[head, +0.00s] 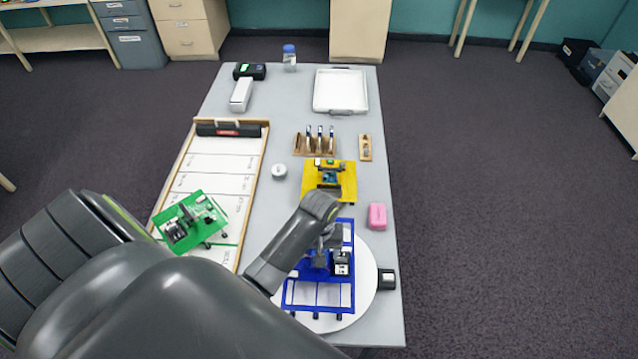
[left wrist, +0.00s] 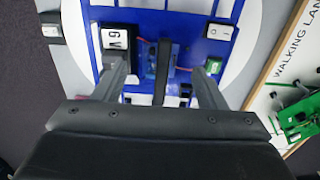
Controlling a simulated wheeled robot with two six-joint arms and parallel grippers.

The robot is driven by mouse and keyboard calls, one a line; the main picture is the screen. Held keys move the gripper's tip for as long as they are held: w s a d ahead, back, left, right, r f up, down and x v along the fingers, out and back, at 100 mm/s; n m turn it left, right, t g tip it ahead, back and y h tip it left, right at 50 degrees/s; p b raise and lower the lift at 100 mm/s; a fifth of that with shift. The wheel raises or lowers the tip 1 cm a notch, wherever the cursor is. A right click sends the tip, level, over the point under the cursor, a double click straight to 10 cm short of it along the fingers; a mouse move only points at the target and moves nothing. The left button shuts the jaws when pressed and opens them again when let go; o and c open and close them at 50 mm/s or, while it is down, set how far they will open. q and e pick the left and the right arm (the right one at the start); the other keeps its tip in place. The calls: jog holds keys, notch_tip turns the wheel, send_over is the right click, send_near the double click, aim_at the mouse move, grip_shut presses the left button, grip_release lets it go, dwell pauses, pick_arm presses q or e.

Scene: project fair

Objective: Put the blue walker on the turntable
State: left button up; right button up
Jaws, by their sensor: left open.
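The blue walker (head: 345,296) is a blue frame with a white-and-black box on it. It is over the round white turntable (head: 368,262) at the table's near end, its top end reaching past the disc's far rim. I cannot tell whether all its feet touch the disc. My left gripper (head: 330,240) is right at the walker's middle. In the left wrist view the open fingers (left wrist: 162,76) stand on either side of a dark upright part of the blue walker (left wrist: 185,25); I cannot tell whether they touch it. My right gripper is not in view.
A yellow walker (head: 345,184) stands just beyond the blue one. A green walker (head: 185,213) is on the walking lane board (head: 215,163) at left. A pink block (head: 377,216) and a small black box (head: 387,279) sit along the right edge. A white tray (head: 340,110) lies at the back.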

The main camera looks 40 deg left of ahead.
pick_arm(q)
notch_tip(320, 180, up, 6)
jog(key=shift+r+b, duration=0.2)
jog(key=shift+b, duration=0.3)
jog(key=shift+r+p, duration=0.5)
jog(key=shift+r, duration=1)
